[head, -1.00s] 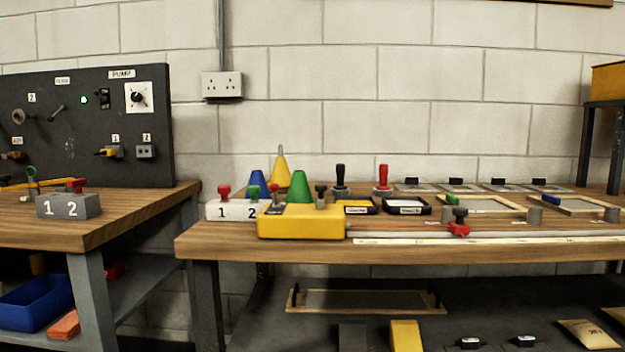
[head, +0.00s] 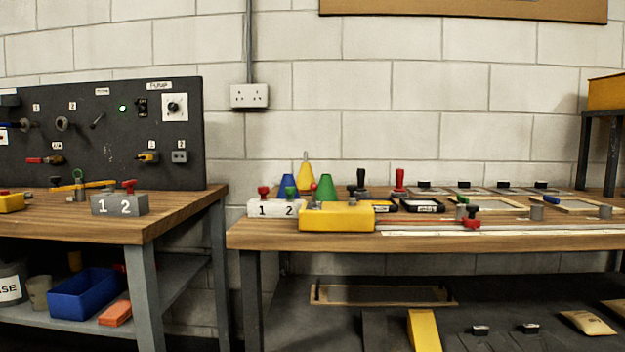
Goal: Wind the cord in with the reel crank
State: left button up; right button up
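A yellow box (head: 337,217) sits at the front left of the right-hand bench in the head view. On its top are a small upright part with a red knob (head: 314,187) and a dark knob (head: 351,190); I cannot tell which is the reel crank. A thin red cord (head: 420,224) runs right from the box, along a pale strip, to a red clamp-like piece with a black knob (head: 472,221). Neither of my grippers is in view.
Behind the box stand a white block marked 1 and 2 (head: 272,208), coloured cones (head: 326,187), stamps and frames. A gap separates this bench from the left bench (head: 150,222), which carries a dark panel (head: 110,150). The bench's front edge (head: 430,243) is clear.

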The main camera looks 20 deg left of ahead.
aim_at(352, 189)
jog(key=u, duration=0.8)
jog(key=i, duration=0.55)
jog(key=z, duration=0.65)
